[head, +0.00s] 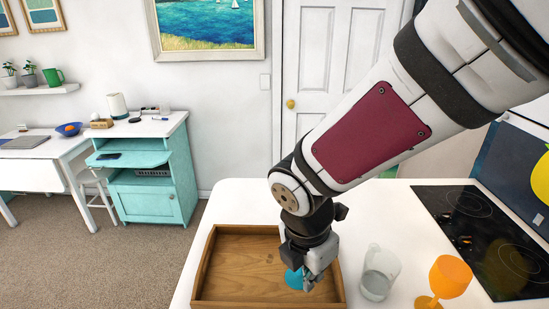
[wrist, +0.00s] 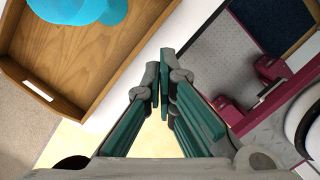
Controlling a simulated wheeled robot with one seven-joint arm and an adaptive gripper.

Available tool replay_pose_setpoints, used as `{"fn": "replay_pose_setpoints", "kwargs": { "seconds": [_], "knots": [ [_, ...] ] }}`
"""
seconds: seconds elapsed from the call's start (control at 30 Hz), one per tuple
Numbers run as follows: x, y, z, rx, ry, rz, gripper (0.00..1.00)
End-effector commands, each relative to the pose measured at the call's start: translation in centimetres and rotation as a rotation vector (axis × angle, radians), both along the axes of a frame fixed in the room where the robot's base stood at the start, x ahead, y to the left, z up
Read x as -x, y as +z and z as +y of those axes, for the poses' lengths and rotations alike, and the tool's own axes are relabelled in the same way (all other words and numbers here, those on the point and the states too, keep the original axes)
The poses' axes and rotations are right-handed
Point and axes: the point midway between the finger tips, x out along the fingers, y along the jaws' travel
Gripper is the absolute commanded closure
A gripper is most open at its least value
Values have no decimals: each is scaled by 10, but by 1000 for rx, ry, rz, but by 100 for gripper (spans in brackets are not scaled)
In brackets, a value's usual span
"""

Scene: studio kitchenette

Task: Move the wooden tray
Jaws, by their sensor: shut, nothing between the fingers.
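The wooden tray (head: 225,277) lies on the white counter, its near side cut off by the bottom of the head view. In the wrist view the tray (wrist: 125,75) fills the upper left, with a handle slot in one end wall. A blue item (head: 293,279) sits in the tray, partly hidden by my gripper; blue also shows in the wrist view (wrist: 80,10). My gripper (head: 308,284) appears over the tray's right part in the head view. In the wrist view its fingers (wrist: 163,82) are together and empty, outside the tray wall.
A clear glass jug (head: 380,273) and an orange goblet (head: 446,280) stand right of the tray. A black cooktop (head: 485,240) lies farther right. The white counter (head: 238,198) has bare room behind the tray.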

Motion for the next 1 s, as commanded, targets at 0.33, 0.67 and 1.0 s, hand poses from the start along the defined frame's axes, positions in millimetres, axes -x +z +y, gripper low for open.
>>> {"fn": "replay_pose_setpoints", "kwargs": {
  "seconds": [0.33,0.67,1.0],
  "knots": [
    [29,-58,76,-43,772,180,100],
    [33,-84,86,-55,874,195,100],
    [33,-140,86,-54,870,195,100]
  ]
}}
